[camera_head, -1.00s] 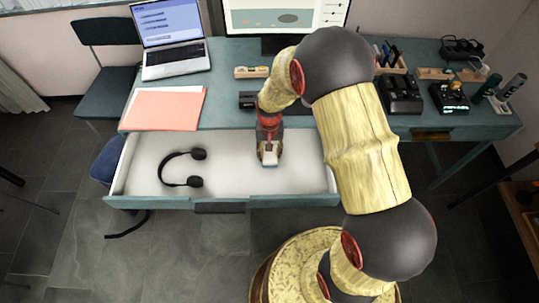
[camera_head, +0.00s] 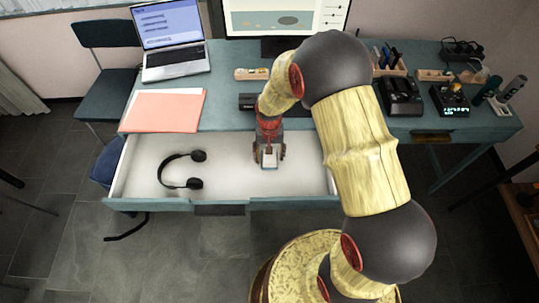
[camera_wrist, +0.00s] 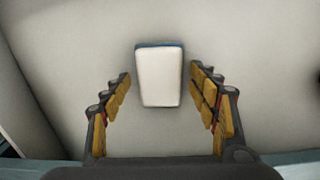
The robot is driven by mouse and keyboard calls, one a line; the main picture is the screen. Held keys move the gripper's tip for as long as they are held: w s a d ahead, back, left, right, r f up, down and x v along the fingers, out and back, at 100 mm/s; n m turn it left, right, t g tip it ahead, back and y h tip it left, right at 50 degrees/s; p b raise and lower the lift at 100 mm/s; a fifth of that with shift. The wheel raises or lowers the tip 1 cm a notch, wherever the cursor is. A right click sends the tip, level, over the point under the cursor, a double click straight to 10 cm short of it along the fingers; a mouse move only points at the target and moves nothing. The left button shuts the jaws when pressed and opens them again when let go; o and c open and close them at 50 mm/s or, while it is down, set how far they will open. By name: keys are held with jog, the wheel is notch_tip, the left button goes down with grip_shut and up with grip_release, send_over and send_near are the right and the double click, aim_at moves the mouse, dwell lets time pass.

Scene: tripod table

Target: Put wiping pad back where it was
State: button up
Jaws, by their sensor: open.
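The wiping pad (camera_wrist: 158,78) is a small white block with a dark blue edge. In the wrist view it lies on the pale floor of the open drawer (camera_head: 230,167), between the spread fingers of my gripper (camera_wrist: 160,85). Both fingers stand apart from its sides. In the head view my gripper (camera_head: 269,158) points down into the right half of the drawer, with the white pad (camera_head: 269,160) showing at its tip. Whether the pad rests flat on the drawer floor is hard to tell.
Black headphones (camera_head: 183,170) lie in the drawer's left half. A pink folder (camera_head: 163,110) and a laptop (camera_head: 172,40) are on the desk (camera_head: 222,80) behind. A small wooden block (camera_head: 252,73) and a monitor stand near the back. The drawer's middle is free.

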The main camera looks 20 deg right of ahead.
jog(key=shift+r, duration=0.15)
notch_tip(320, 180, up, 12)
jog(key=p, duration=0.5)
notch_tip(320, 180, up, 10)
jog(key=t, duration=0.1)
send_over(270, 157)
jog(key=s, duration=0.2)
jog(key=s+r+n+t, duration=0.3)
jog(key=s+r+t, duration=0.1)
jog(key=s+r, duration=1.5)
jog(key=shift+s+r+n+t, duration=0.2)
jog(key=shift+s+n+t, duration=0.1)
jog(key=shift+s, duration=0.2)
jog(key=shift+a, duration=0.1)
